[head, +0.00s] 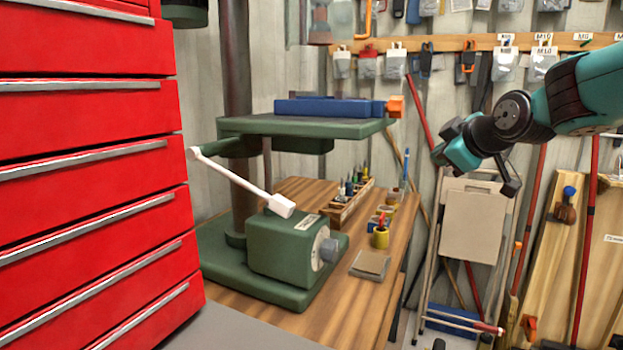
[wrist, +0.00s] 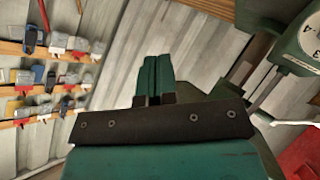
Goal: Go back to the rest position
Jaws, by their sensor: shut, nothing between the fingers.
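My gripper (head: 477,152) hangs at the end of my teal and black arm in the upper right of the head view. It is in free air in front of the back wall, apart from any object. In the wrist view my gripper (wrist: 158,70) shows two teal fingers side by side, closed together. Nothing is held between them. A dark bracket with bolts covers the lower part of the wrist view.
A red drawer cabinet (head: 90,150) fills the left. A green drill press (head: 290,250) stands on a wooden bench (head: 345,315). Hanging bags line the wall rail (head: 450,44). A folded step ladder (head: 470,220) leans below my gripper; boards (head: 550,250) lean at right.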

